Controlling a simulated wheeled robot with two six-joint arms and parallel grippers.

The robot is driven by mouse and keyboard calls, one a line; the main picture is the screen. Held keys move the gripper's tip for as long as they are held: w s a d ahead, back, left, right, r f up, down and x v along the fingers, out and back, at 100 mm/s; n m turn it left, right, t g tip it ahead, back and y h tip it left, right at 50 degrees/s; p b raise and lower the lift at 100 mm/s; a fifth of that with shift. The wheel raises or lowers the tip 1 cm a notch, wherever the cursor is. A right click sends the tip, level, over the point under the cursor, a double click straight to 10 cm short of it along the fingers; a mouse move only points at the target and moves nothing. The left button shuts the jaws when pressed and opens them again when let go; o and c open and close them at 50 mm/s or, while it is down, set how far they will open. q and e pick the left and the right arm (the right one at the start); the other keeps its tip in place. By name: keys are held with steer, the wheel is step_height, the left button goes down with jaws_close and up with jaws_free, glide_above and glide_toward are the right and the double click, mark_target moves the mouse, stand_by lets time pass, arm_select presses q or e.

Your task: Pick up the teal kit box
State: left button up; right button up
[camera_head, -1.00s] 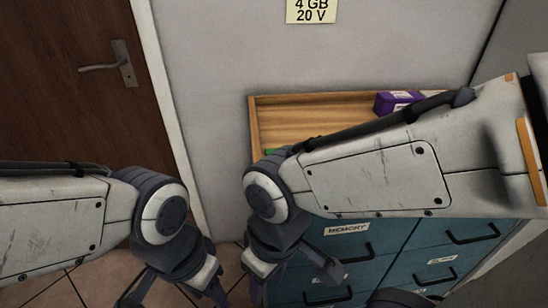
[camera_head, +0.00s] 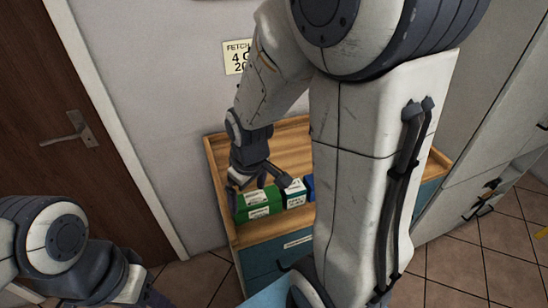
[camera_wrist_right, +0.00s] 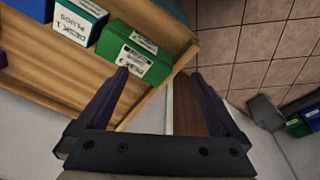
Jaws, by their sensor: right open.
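The teal kit box (camera_head: 295,193) stands on a wooden-topped cabinet in the head view, between a green box and a blue box. It also shows at the top of the right wrist view (camera_wrist_right: 101,37), with a white label that seems to read DESK 1 PLUGS. My right gripper (camera_head: 259,183) is open and hangs above the green box, just left of the teal box. In the right wrist view my right gripper (camera_wrist_right: 158,75) has its left fingertip over the green box's label and nothing between the fingers. My left gripper (camera_head: 150,297) is cut off at the bottom edge.
The green box (camera_head: 258,205) stands directly beside the teal box, and the blue box (camera_head: 310,186) is on its other side. The wooden top (camera_head: 215,158) has a raised rim and bare room behind the boxes. A wall stands behind, and a brown door (camera_head: 70,150) is at left.

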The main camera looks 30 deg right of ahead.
mark_target(293, 186)
steer(key=d+n, duration=0.1)
steer(key=d, duration=0.1)
steer(key=w+d+n, duration=0.1)
steer(key=d+n, duration=0.2)
steer(key=d, duration=0.1)
steer(key=shift+w+d+r+n+g, duration=0.15)
steer(key=shift+w+d+n+g, duration=0.15)
steer(key=shift+w+d+g, duration=0.1)
steer(key=d+n, duration=0.4)
steer(key=d, duration=0.1)
steer(key=d+f+n+g, duration=0.1)
steer(key=d+n, duration=0.1)
steer(key=n, duration=0.1)
steer(key=shift+s+d, duration=0.15)
steer(key=shift+d, duration=0.1)
steer(key=shift+d+f, duration=0.2)
steer(key=shift+n, duration=0.3)
step_height(293, 186, down, 4)
steer(key=shift+f, duration=0.2)
steer(key=shift+d+f+p, duration=0.15)
steer(key=shift+f+p, duration=0.2)
steer(key=shift+f, duration=1.05)
steer(key=shift+d+f+p, duration=0.1)
steer(key=shift+f+p, duration=0.2)
steer(key=shift+f, duration=1.1)
steer(key=c, duration=1.5)
steer(key=shift+w+r, duration=0.1)
steer(key=shift+w, duration=0.1)
